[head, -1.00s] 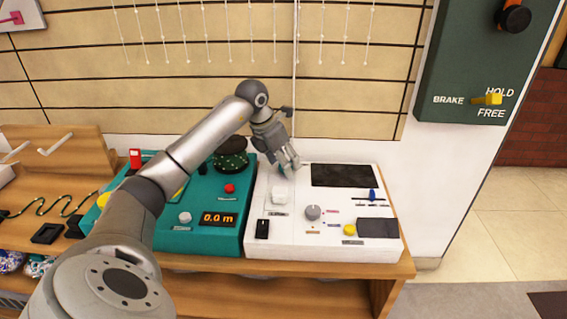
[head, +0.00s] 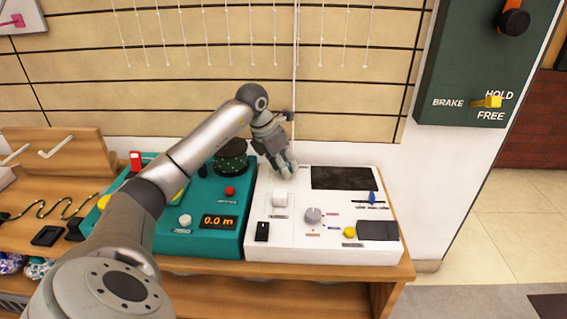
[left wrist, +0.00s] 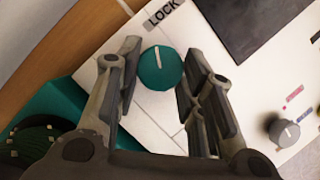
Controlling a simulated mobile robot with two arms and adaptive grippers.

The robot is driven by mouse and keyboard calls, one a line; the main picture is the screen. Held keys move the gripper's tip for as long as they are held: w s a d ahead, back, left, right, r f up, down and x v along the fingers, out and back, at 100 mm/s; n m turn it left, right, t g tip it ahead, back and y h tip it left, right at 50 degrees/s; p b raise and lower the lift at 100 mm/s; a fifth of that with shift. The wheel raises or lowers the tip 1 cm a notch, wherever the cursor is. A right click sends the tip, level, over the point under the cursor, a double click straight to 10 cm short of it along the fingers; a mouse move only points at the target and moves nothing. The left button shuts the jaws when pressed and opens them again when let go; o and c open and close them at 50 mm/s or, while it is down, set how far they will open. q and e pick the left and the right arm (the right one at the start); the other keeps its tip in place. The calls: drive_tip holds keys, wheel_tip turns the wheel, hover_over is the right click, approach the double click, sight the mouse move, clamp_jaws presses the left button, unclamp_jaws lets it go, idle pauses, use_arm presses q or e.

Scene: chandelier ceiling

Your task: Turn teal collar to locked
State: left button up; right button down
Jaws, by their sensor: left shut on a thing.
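The teal collar (left wrist: 160,69) is a round knob with a white line on its top, standing on the white panel (left wrist: 118,75). In the left wrist view the line points up, tilted slightly left, roughly toward the LOCK label (left wrist: 163,12). My left gripper (left wrist: 160,52) has one finger on each side of the collar and is shut on it. In the head view my left gripper (head: 283,162) is at the white panel's back left corner and mostly hides the collar. My right gripper is not in view.
A teal console (head: 207,195) with a dark round part (head: 231,160) stands just left of the white panel. A green BRAKE board (head: 455,60) is at the right.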

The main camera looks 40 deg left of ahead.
use_arm(q)
drive_tip(key=shift+r, duration=0.1)
drive_tip(key=shift+a+r+m+h+p, duration=0.15)
drive_tip(key=shift+m+h+p, duration=0.35)
drive_tip(key=shift+m+p, duration=0.65)
drive_tip(key=m+h+p, duration=0.1)
drive_tip(key=m, duration=0.2)
drive_tip(key=m+g+p, duration=0.1)
drive_tip(key=m+p, duration=0.1)
drive_tip(key=m, duration=0.1)
drive_tip(key=shift+w+a+g+h, duration=0.2)
drive_tip(key=shift+g+h, duration=0.1)
drive_tip(key=shift+h, duration=0.1)
drive_tip(key=shift+w+f+m+g, duration=0.15)
drive_tip(key=shift+m+g, duration=0.25)
drive_tip(key=shift+m, duration=0.65)
drive_tip(key=shift+m+g+h, duration=0.3)
drive_tip(key=shift+m+h, duration=0.1)
drive_tip(key=shift+m, duration=0.4)
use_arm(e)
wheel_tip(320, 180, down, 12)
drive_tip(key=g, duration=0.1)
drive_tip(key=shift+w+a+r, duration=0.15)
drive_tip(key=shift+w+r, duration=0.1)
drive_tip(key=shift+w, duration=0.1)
use_arm(q)
drive_tip(key=o, duration=1)
drive_tip(key=shift+f, duration=0.1)
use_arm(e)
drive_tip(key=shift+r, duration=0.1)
